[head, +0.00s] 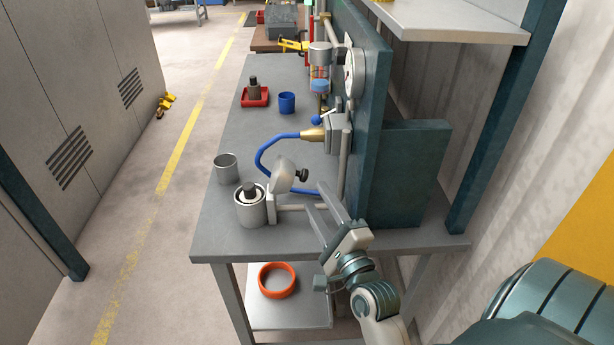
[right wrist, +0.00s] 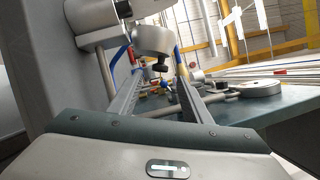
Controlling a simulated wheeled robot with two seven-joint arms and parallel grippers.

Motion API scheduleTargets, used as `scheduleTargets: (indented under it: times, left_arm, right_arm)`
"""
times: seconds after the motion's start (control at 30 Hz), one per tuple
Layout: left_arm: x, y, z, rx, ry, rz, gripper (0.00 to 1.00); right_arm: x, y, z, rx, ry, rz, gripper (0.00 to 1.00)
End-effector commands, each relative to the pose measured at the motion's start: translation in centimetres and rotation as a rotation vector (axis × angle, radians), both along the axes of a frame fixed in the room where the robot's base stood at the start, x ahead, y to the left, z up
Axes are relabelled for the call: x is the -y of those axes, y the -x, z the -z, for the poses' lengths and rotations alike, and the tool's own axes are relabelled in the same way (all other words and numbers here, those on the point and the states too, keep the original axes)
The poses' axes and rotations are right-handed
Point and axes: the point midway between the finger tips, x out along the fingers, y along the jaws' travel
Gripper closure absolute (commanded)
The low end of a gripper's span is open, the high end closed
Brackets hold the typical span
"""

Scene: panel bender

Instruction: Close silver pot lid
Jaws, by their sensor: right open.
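The silver pot (head: 250,210) stands at the near left edge of the bench, with a dark-topped pale piece inside. Its lid (head: 281,175) is swung up and tilted to the right of the opening, with a black knob (head: 302,176) facing right. In the right wrist view the lid (right wrist: 152,39) is ahead, its knob (right wrist: 160,67) appearing between the fingertips. My right gripper (head: 314,195) is open and empty, reaching from the lower right beside the lid. I cannot tell whether it touches the knob. My left gripper is not in view.
A grey cup (head: 227,168) stands behind the pot. A blue hose (head: 262,152) loops behind the lid. A blue cup (head: 287,102) and a red tray (head: 255,97) are farther back. A dark panel (head: 405,175) rises on the right.

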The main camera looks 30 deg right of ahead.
Motion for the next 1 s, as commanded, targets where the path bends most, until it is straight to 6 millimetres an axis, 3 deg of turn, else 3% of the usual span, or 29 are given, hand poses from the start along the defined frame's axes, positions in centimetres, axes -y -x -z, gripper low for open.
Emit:
scheduleTargets:
  times: [0.2, 0.4, 0.87, 1.0]
  left_arm:
    - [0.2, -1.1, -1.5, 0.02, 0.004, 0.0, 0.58]
    - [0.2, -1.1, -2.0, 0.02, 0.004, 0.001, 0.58]
    - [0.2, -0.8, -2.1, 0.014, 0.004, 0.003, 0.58]
    - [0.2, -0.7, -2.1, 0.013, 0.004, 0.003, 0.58]
  right_arm:
    - [0.7, -3.7, -0.9, 0.001, 0.0, -0.001, 0.56]
    - [1.1, -5.9, -1.0, 0.001, 0.0, 0.0, 0.56]
    - [1.3, -6.7, -1.0, 0.0, 0.0, 0.0, 0.56]
    - [1.3, -6.7, -1.0, 0.0, 0.0, 0.0, 0.89]
